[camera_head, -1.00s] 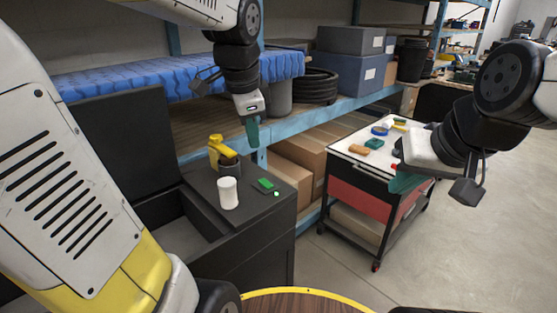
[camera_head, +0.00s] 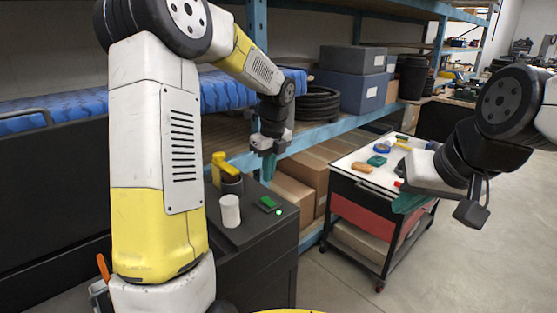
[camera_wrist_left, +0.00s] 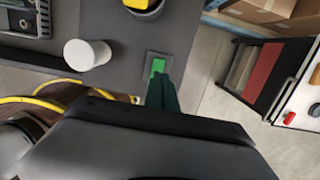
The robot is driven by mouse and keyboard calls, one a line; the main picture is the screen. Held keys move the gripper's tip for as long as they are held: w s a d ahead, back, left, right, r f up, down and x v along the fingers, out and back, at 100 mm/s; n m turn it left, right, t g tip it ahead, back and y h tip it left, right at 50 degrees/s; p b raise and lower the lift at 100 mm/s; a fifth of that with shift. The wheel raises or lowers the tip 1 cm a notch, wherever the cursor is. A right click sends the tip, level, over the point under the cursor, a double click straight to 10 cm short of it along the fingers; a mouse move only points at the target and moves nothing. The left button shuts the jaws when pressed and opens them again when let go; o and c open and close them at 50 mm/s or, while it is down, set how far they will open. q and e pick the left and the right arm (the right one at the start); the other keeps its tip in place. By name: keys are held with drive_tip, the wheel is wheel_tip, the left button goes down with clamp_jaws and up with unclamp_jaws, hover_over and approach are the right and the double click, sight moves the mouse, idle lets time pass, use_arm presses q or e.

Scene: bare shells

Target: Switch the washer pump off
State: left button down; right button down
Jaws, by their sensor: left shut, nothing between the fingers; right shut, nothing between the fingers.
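The washer pump switch is a green rocker (camera_head: 267,203) on the top of a dark washer cabinet (camera_head: 265,258). A small green light (camera_head: 279,212) glows beside it. My left gripper (camera_head: 268,168) is shut and empty, pointing down above the switch and apart from it in the head view. In the left wrist view its dark green fingertips (camera_wrist_left: 162,90) overlap the near side of the switch plate, with the green rocker (camera_wrist_left: 157,66) showing just beyond; contact cannot be told. My right gripper (camera_head: 408,201) is shut and empty in front of the cart, far from the switch.
A white cylinder (camera_head: 230,210) and a yellow-topped dark container (camera_head: 226,168) stand left of the switch. A blue-edged shelf (camera_head: 342,128) is behind. A white-topped cart (camera_head: 352,168) with small items stands at right. My left arm hides much of the washer.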

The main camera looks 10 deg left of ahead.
sight(266, 198)
use_arm(q)
drive_tip(key=f, duration=0.6)
drive_tip(key=shift+w+a+f, duration=0.3)
drive_tip(key=shift+a+f, duration=0.05)
drive_tip(key=shift+f, duration=0.05)
drive_tip(key=shift+f, duration=0.1)
